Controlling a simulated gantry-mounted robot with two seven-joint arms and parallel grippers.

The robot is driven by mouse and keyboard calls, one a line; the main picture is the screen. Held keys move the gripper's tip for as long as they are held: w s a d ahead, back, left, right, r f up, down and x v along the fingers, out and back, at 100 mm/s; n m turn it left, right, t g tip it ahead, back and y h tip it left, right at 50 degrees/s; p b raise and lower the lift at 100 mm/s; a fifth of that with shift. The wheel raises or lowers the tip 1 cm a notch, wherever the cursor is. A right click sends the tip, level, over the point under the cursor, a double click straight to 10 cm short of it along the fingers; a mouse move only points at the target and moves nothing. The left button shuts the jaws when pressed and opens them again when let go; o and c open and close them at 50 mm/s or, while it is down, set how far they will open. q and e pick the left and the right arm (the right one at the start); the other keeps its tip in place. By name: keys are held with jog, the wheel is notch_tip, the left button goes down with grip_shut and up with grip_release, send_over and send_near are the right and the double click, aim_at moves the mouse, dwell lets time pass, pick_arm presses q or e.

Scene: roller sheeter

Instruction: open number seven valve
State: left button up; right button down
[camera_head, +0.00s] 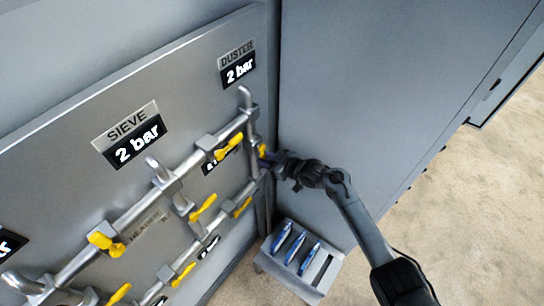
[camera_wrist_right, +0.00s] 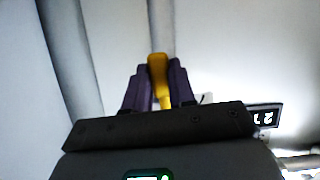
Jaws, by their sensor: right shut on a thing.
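A grey valve panel with metal pipes (camera_head: 133,211) and several yellow valve handles fills the left of the head view. My right gripper (camera_head: 265,153) is at the panel's right end, below the "DUSTER 2 bar" label (camera_head: 237,63). It is shut on a yellow valve handle (camera_wrist_right: 158,75), which stands between its two purple fingers (camera_wrist_right: 160,85) in the right wrist view. In the head view that handle is mostly hidden by the gripper. Other yellow handles (camera_head: 228,147) are to its left. I cannot read a number seven on any valve. My left gripper is not in view.
A "SIEVE 2 bar" label (camera_head: 130,135) is on the panel. A grey cabinet wall (camera_head: 380,90) stands close to the right of the gripper. A small grey rack (camera_head: 283,270) with blue items is on the floor below. Open floor (camera_head: 480,220) lies at the right.

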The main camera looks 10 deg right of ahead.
jog(key=shift+s+a+f+m, duration=0.1)
jog(key=shift+s+a+m, duration=0.1)
jog(key=shift+m, duration=0.1)
dwell(0.4)
jog(key=c, duration=0.9)
grip_release()
jog(key=shift+w+a, duration=0.1)
jog(key=shift+c, duration=0.2)
jog(key=p+v, duration=0.1)
jog(key=v, duration=1)
